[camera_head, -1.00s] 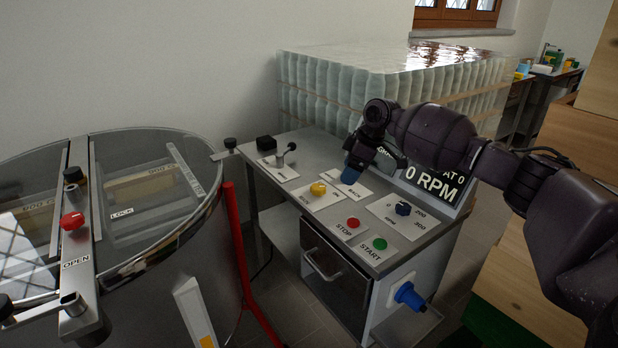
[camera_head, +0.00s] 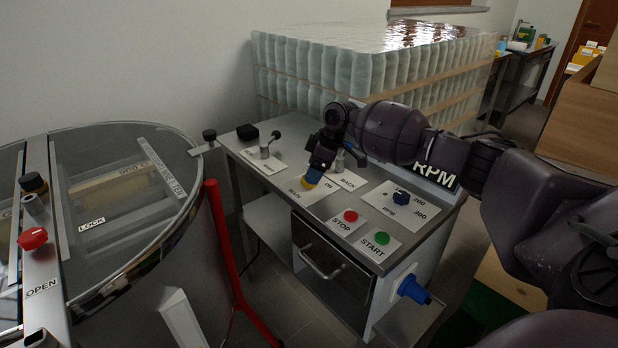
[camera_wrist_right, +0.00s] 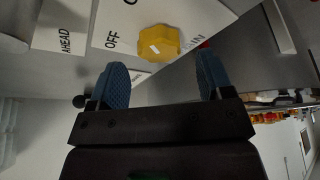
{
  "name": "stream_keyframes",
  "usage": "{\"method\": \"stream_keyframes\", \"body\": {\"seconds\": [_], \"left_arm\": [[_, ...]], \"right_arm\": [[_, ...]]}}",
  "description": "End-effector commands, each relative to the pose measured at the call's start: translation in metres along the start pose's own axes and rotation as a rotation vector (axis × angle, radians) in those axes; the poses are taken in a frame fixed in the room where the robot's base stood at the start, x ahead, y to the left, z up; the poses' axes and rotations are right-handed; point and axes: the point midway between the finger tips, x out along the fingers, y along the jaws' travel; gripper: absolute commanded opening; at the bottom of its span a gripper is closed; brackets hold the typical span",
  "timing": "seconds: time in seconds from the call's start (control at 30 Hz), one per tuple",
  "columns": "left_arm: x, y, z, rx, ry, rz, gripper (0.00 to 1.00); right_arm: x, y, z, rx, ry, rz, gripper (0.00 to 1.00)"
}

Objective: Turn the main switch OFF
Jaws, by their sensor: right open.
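The main switch is a yellow knob (camera_wrist_right: 160,42) on a white plate with OFF and part of MAIN readable in the right wrist view. A short white mark shows on the knob; which label it points to I cannot tell. In the head view the knob (camera_head: 307,184) is mostly hidden by my right gripper (camera_head: 314,172). My right gripper (camera_wrist_right: 164,76) is open, its blue fingertips spread to either side of the knob's line in the wrist view, with the knob just beyond them, not gripped. My left gripper is not in view.
A glass-lidded tank (camera_head: 110,200) stands left, stacked jars (camera_head: 370,70) behind.

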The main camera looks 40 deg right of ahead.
Motion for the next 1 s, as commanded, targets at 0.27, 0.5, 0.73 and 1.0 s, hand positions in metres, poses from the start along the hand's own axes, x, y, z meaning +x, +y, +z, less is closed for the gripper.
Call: {"method": "stream_keyframes", "body": {"seconds": [0.27,0.5,0.73,1.0], "left_arm": [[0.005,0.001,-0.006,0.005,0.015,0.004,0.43],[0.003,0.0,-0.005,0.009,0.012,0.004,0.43],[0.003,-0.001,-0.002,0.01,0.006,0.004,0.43],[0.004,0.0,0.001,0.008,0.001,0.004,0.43]], "right_arm": [[0.027,0.0,0.001,0.0,-0.001,-0.001,0.73],[0.029,0.0,0.0,0.0,0.0,0.0,0.73],[0.029,0.0,0.0,0.0,0.0,0.0,0.55],[0.029,0.0,0.0,0.0,0.0,0.0,0.24]]}}
